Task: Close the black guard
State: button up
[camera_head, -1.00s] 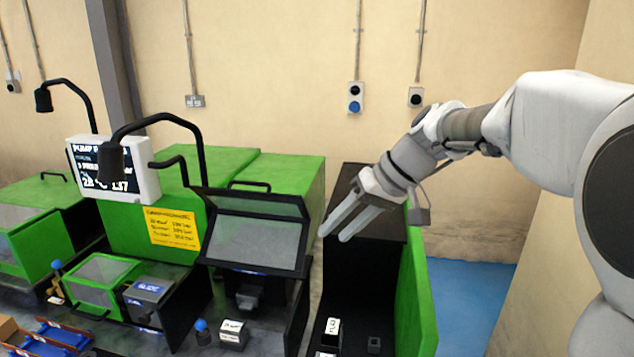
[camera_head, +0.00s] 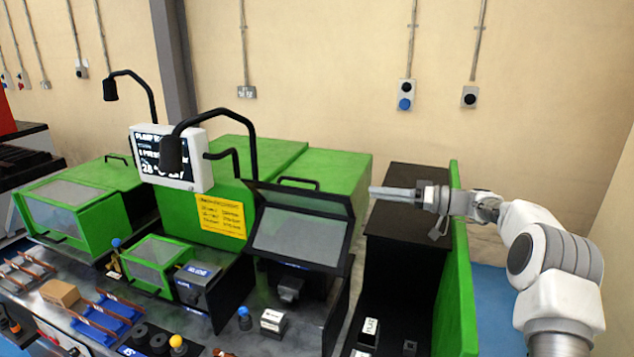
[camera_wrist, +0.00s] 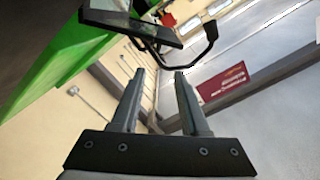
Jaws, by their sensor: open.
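The black guard (camera_head: 299,229) is a black-framed panel with a clear window. It is tilted up over the bay at the right end of the green machine, so the bay below its lower edge is exposed. My gripper (camera_head: 371,192) is to the right of the guard's upper right corner, fingers pointing left, apart from it in the picture. In the wrist view the open, empty fingers (camera_wrist: 162,72) point toward a black frame edge (camera_wrist: 150,28) that looks like part of the guard.
A black lamp arm (camera_head: 238,125) and a display (camera_head: 170,157) stand left of the guard. A black cabinet (camera_head: 405,240) with a green side panel (camera_head: 457,290) is below my arm. Small blocks (camera_head: 272,321) sit on the bench in front.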

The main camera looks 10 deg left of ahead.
aim_at(317, 183)
jog(key=w+a+p, duration=0.1)
jog(key=a, duration=0.4)
jog(key=w+a+p, duration=0.1)
jog(key=a, duration=0.5)
jog(key=w+a+p, duration=0.1)
jog(key=a, duration=0.4)
jog(key=shift+a+f+p, duration=0.2)
jog(key=shift+a+p, duration=0.15)
jog(key=shift+a, duration=0.05)
grip_shut()
dwell(0.8)
